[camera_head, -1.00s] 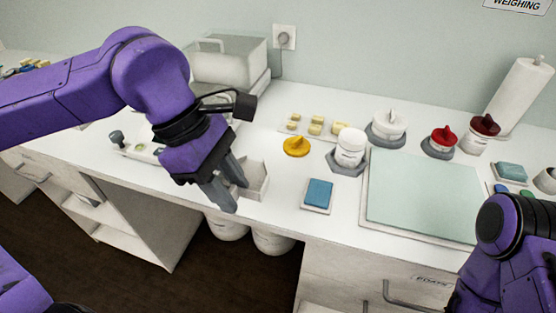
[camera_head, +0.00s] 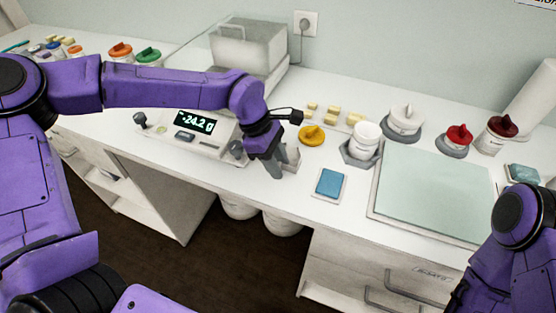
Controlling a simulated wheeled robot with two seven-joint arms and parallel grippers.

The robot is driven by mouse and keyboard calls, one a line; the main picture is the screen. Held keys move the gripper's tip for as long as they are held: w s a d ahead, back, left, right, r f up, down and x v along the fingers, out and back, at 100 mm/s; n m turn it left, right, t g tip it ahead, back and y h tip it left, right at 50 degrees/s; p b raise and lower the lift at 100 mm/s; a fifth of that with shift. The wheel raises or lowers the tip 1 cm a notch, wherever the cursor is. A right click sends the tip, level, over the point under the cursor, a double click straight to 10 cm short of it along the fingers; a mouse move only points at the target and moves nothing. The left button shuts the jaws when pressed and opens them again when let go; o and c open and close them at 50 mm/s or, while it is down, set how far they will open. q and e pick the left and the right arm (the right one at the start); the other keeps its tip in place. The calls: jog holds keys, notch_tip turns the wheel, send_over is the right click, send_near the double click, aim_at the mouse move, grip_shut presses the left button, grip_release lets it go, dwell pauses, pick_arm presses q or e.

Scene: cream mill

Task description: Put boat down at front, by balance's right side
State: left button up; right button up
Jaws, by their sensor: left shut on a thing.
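The balance (camera_head: 208,146) stands left of centre on the bench, its lit display reading -24.2 g, with a glass-and-white housing behind it. My left gripper (camera_head: 276,168) is just right of the balance near the bench's front edge, pointing down. It is shut on the white boat (camera_head: 292,154), which is mostly hidden behind the fingers. I cannot tell whether the boat touches the bench. My right arm shows at the lower right, but its gripper is out of view.
A yellow lid (camera_head: 311,136) lies behind the boat. A blue pad (camera_head: 329,183) on a white tile is to the right. A white jar (camera_head: 366,138) and a large pale green mat (camera_head: 435,187) stand further right. Little bench is free in front.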

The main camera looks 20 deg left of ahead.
pick_arm(q)
jog(key=shift+f, duration=0.15)
jog(key=o, duration=1)
jog(key=shift+c, duration=0.2)
jog(key=v, duration=1.2)
jog(key=shift+b, duration=0.3)
